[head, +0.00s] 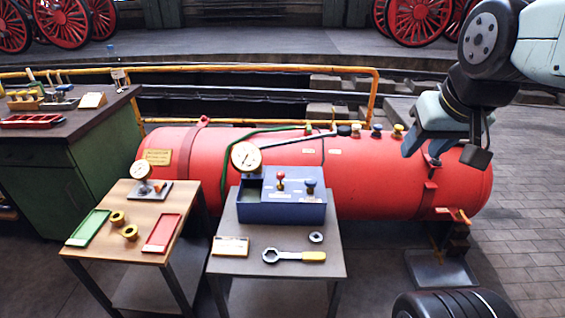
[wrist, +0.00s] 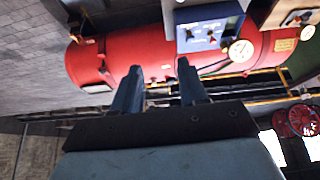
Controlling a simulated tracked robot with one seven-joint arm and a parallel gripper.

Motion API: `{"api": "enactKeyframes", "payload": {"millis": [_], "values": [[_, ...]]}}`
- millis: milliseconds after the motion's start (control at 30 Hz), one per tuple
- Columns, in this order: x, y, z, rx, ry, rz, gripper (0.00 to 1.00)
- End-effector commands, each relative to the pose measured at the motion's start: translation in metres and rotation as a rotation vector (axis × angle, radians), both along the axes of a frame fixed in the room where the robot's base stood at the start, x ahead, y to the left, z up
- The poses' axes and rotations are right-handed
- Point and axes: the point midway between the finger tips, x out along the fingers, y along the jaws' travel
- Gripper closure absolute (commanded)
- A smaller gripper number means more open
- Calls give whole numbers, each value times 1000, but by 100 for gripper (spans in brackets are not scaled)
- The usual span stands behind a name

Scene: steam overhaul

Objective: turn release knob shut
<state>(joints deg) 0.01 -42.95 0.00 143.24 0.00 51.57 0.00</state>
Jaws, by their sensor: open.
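A blue box (head: 282,207) stands on the middle table. A round gauge (head: 246,156) rises at the box's left. My gripper (head: 422,142) is at the right, above the right part of the red boiler, well apart from the box. In the wrist view my gripper (wrist: 160,85) shows two spread fingers with nothing between them; the blue box (wrist: 207,35) is beyond them, upside down.
The red boiler (head: 380,180) lies behind the tables, with several small knobs along its top. A wrench (head: 293,256), a ring and a card lie before the box. The left wooden table (head: 131,198) holds trays and a gauge. A yellow rail (head: 250,69) runs behind.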

Motion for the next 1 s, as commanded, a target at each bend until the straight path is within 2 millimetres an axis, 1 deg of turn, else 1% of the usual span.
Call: {"api": "enactKeyframes", "payload": {"millis": [333,433,500,567,667,767,1000], "values": [[0,0,0,0,0,0,56],[2,0,1,-5,2,4,47],[6,1,3,-17,8,16,40],[14,3,4,-35,20,34,39],[33,10,8,-84,48,81,39],[58,17,12,-142,84,147,39],[122,38,11,-268,169,326,39]]}}
